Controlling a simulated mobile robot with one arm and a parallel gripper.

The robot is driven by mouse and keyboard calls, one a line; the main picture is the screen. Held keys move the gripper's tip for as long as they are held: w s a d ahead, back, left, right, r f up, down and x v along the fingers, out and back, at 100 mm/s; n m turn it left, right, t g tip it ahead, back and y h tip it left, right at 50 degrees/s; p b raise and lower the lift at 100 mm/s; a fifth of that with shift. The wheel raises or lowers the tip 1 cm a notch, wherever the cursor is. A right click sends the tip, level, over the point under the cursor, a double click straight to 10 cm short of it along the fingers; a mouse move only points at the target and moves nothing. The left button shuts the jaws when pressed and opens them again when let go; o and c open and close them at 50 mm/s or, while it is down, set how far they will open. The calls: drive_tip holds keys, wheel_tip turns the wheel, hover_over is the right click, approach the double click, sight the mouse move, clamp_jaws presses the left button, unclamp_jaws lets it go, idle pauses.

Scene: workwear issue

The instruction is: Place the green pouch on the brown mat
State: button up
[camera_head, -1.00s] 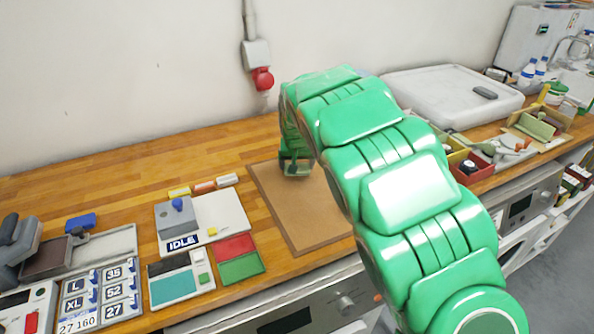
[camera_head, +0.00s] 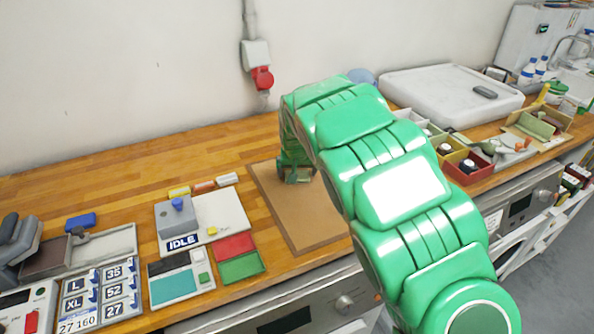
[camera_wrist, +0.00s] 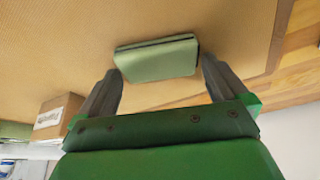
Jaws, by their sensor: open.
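The green pouch (camera_wrist: 156,60) is a small pale-green rectangle with a dark edge line, seen in the wrist view. It lies over the brown mat (camera_wrist: 60,40) and appears to rest on it. My gripper (camera_wrist: 160,68) is open, with one finger at each side of the pouch; the left fingertip is very close to it or touching, and a small gap shows at the right. In the head view the brown mat (camera_head: 305,220) lies on the wooden counter, and my gripper (camera_head: 296,176) points down over its back part. The pouch is hardly distinguishable there.
Left of the mat are a grey-white device marked IDLE (camera_head: 182,241), red and green pads (camera_head: 238,257) and size cards (camera_head: 101,293). The mat's front half is clear.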

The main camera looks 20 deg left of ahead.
drive_tip(key=shift+r, duration=0.1)
drive_tip(key=v, duration=1.2)
drive_tip(key=shift+s+r, duration=0.1)
drive_tip(key=shift+s, duration=0.05)
